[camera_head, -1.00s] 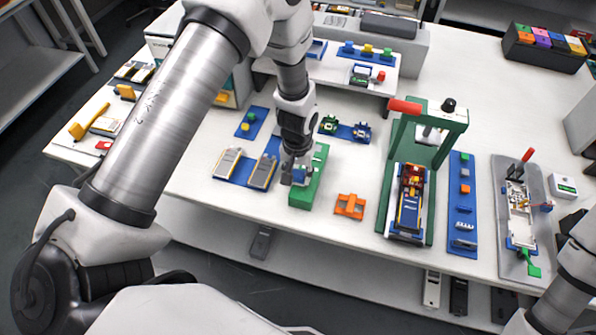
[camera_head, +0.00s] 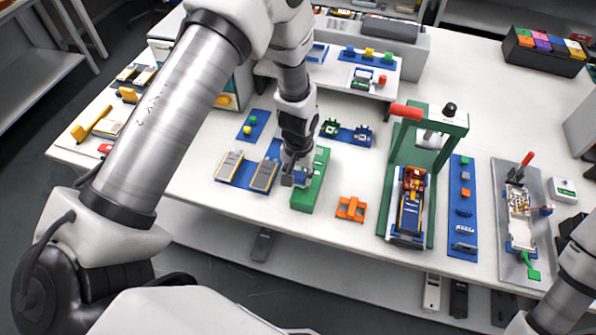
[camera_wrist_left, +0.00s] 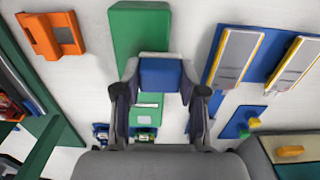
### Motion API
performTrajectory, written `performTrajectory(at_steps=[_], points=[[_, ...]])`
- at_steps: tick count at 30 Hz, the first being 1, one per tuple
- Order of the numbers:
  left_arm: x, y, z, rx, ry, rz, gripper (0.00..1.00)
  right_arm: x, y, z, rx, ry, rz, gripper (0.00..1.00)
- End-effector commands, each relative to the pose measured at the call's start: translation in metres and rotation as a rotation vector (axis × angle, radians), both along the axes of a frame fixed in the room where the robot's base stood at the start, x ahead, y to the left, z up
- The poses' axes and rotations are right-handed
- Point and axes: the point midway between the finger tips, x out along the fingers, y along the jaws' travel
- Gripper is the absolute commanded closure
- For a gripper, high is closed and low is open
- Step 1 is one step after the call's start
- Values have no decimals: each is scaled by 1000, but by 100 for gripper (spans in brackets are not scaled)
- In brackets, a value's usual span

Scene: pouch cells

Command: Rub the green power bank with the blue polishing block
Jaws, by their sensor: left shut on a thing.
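The green power bank (camera_head: 309,190) is a long green block lying on the white table near the middle of the head view. It also shows in the left wrist view (camera_wrist_left: 140,30), with a pale label strip on its part between my fingers. My left gripper (camera_head: 295,178) is shut on the blue polishing block (camera_wrist_left: 160,74), which spans between its fingertips. The gripper points down at the left side of the power bank, and the block overlaps it in the wrist view. I cannot tell whether they touch. The right gripper is out of frame.
Grey cells on a blue mat (camera_head: 244,179) lie just left of the gripper. An orange fixture (camera_head: 350,208) sits to the right, and a green press frame (camera_head: 441,185) stands beyond it. Bare white table lies in front of the power bank.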

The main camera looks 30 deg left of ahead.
Motion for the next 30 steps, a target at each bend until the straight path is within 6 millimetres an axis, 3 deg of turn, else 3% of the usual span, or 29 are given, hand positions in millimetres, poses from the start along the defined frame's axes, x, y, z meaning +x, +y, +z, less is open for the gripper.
performTrajectory(at_steps=[1,18,30], points=[[0,0,12,0,1,0,87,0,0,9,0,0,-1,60],[1,0,62,0,0,-3,87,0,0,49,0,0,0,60],[1,0,67,0,1,-4,87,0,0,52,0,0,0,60]])
